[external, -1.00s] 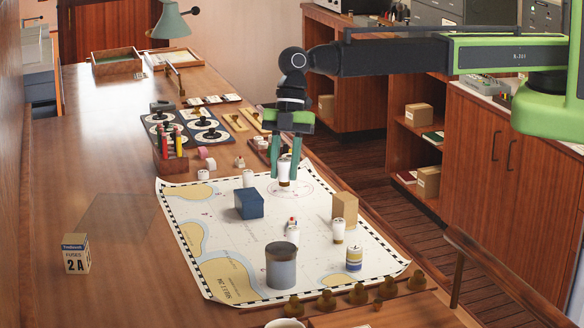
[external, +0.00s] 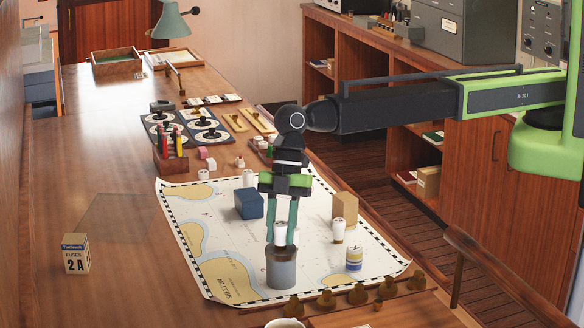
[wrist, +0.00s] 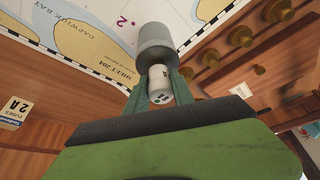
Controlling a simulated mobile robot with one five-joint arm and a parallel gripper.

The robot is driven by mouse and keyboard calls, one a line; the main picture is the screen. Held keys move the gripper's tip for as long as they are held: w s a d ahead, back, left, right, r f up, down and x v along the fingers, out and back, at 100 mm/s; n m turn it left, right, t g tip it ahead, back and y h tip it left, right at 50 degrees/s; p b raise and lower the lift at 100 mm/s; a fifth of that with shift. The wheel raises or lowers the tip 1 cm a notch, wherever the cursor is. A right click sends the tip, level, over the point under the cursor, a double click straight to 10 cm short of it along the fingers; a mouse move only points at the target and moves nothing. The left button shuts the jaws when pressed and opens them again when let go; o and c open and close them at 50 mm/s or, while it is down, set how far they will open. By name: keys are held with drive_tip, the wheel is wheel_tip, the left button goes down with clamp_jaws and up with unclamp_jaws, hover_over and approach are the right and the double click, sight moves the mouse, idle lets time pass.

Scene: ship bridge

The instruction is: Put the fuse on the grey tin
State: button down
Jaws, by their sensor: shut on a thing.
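My gripper (external: 281,238) is shut on the white fuse (external: 280,229), which it holds upright between its green fingers. The grey tin (external: 281,270) stands on the chart directly below the fuse. In the external view the fuse's lower end is at the tin's top; I cannot tell whether they touch. In the wrist view the fuse (wrist: 160,83) lies between the fingers, with the grey tin (wrist: 155,43) just beyond it. The fingertips partly hide the tin's rim.
On the chart (external: 222,262) are a blue box (external: 249,204), a tan box (external: 346,207), a white cylinder (external: 338,231) and a striped cylinder (external: 354,258) right of the tin. Brass knobs (external: 326,300) line the front edge. The table at left is mostly clear around a fuse box (external: 76,254).

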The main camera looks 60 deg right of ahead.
drive_tip(key=shift+r, duration=0.15)
drive_tip(key=shift+f, duration=0.2)
drive_tip(key=c, duration=1.1)
unclamp_jaws()
drive_tip(key=shift+d+r+p, duration=0.1)
drive_tip(key=shift+r+p, duration=0.35)
drive_tip(key=shift+r, duration=0.05)
drive_tip(key=p+v, duration=1)
drive_tip(key=v, duration=0.1)
drive_tip(key=shift+w+d+r, duration=0.1)
drive_tip(key=shift+d+r, duration=0.05)
